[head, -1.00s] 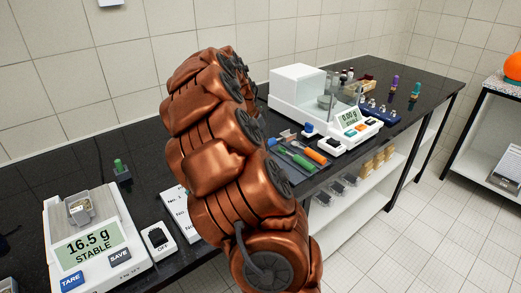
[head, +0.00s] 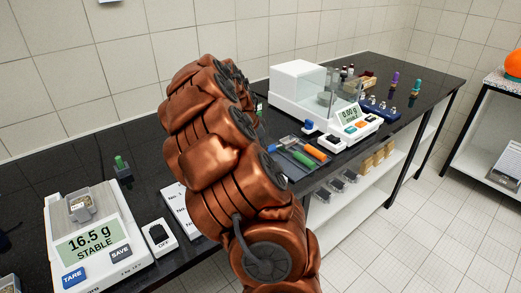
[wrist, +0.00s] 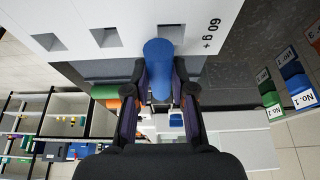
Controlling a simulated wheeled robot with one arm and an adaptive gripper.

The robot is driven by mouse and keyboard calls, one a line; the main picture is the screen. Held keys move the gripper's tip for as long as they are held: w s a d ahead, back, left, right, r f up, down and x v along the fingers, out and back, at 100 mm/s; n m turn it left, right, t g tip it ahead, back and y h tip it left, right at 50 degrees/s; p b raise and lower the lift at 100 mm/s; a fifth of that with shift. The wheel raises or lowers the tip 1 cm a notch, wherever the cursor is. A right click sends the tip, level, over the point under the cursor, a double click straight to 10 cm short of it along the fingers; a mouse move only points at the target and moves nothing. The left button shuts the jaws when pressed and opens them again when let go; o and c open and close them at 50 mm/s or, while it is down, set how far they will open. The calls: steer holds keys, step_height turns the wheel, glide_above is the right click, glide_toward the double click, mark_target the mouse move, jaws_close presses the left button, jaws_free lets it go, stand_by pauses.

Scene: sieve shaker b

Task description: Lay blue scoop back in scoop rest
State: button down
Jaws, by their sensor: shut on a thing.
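The blue scoop shows in the wrist view as a thick blue handle (wrist: 158,62). My gripper (wrist: 160,88) is shut on it, with one dark finger on each side. The scoop's bowl cannot be made out. In the head view my arm hides the gripper and the blue scoop. The scoop rest, a grey tray (head: 292,166), lies on the black bench just right of my arm. A green handle (head: 302,159) and an orange handle (head: 315,152) lie in it. Its left part is hidden by my arm.
A white balance (head: 344,128) with a glass shield stands behind the tray. A small blue-topped item (head: 309,125) stands near it. Another scale (head: 92,240) reading 16.5 g is at front left. In the wrist view, a white panel (wrist: 130,15) marked "60 g +" is near the handle.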

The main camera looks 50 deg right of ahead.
steer(key=c, duration=1)
jaws_free()
steer(key=shift+r, duration=0.1)
